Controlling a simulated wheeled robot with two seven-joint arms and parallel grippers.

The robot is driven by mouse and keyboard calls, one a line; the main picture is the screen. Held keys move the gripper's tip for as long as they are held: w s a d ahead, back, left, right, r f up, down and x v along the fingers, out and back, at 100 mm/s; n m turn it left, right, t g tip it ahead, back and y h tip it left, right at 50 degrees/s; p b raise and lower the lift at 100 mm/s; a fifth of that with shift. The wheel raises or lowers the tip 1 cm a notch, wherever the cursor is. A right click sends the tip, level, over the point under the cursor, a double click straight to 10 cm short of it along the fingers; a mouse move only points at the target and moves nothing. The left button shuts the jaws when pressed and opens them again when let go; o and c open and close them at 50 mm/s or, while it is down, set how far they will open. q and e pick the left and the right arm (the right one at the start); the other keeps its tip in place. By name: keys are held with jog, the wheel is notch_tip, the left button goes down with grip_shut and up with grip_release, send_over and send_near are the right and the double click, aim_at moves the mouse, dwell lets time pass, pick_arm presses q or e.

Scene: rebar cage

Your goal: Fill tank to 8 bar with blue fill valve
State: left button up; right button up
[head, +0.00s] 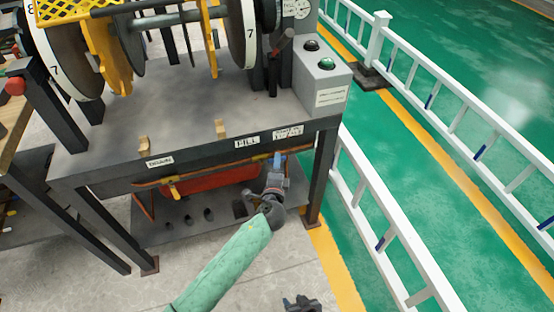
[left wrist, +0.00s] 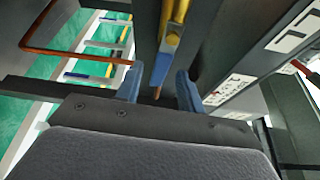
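The blue fill valve handle (left wrist: 161,68) hangs from a yellow fitting in the left wrist view. It lies between the two fingers of my left gripper (left wrist: 158,88), with a gap showing on each side. My left gripper (head: 277,172) is open under the bench's front edge, below the FILL label (head: 247,142). The red tank (head: 212,179) lies under the bench top, partly hidden. A dial gauge (head: 301,9) is cut off at the top edge, and its reading is too small to tell. My right gripper (head: 301,304) is at the bottom edge, mostly cut off.
The grey bench (head: 190,115) carries large wheels and a box with buttons (head: 325,80). Copper pipe (left wrist: 60,52) runs near the left gripper. A bench leg (head: 322,180) and white railing (head: 385,215) stand to the right.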

pick_arm(q)
jog(key=shift+w+d, duration=0.1)
jog(key=shift+w, duration=1.25)
grip_shut()
